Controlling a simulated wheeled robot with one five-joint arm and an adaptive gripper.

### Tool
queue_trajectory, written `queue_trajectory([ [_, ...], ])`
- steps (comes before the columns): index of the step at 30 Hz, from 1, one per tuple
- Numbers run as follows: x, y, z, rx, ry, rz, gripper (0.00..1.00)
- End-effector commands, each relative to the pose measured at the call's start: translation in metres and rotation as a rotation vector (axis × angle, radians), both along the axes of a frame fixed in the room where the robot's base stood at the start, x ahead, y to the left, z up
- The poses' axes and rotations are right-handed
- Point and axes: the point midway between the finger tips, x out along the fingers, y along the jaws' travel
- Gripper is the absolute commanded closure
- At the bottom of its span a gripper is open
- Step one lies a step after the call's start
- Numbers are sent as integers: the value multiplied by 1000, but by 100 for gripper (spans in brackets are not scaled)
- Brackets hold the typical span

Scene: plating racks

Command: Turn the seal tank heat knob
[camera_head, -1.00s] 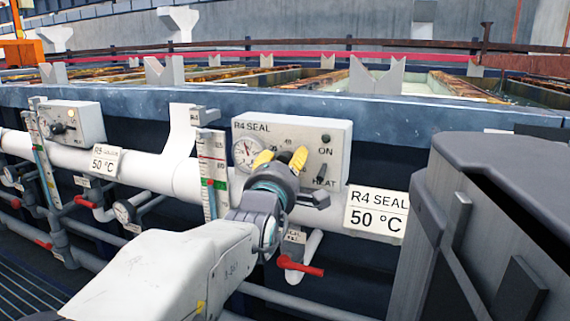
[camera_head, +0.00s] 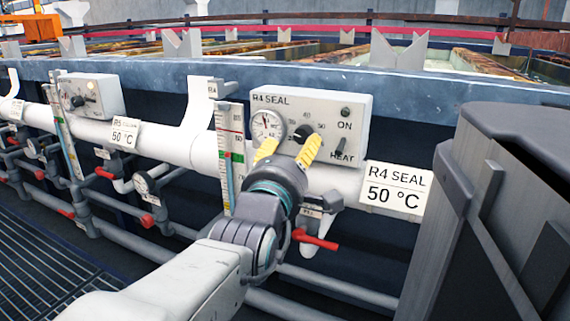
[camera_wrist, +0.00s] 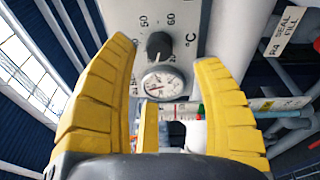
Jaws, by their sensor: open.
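The R4 SEAL control box (camera_head: 345,108) is a pale box with a gauge, a black knob, an ON light and a HEAT switch. The black heat knob (camera_head: 303,133) sits right of the gauge (camera_head: 266,125). In the wrist view the knob (camera_wrist: 159,46) shows between the finger lines, with dial numbers around it and the gauge (camera_wrist: 163,84) beside it. My gripper (camera_head: 287,148) has yellow fingers spread apart and empty. The fingertips are just below the knob in the head view. In the wrist view my gripper (camera_wrist: 168,55) is open on both sides of the knob; contact cannot be told.
A HEAT switch (camera_head: 340,143) is right of the knob. A red-handled valve (camera_head: 315,240) hangs below the box. Another control box (camera_head: 92,95) is at left.

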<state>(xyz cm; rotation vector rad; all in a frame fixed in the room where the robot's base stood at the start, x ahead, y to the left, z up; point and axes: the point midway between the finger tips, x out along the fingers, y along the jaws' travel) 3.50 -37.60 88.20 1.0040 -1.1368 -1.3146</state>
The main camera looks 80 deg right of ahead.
Motion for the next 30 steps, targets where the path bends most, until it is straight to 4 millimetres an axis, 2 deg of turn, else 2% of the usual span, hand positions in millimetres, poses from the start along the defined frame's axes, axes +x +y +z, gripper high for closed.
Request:
queue_trajectory([
  [3, 1, 15, 0, -2, 0, -1, 40],
  [9, 2, 31, -1, -1, 0, -1, 40],
  [25, 2, 37, -2, 1, 0, 0, 39],
  [30, 2, 29, 4, 1, -21, 2, 54],
])
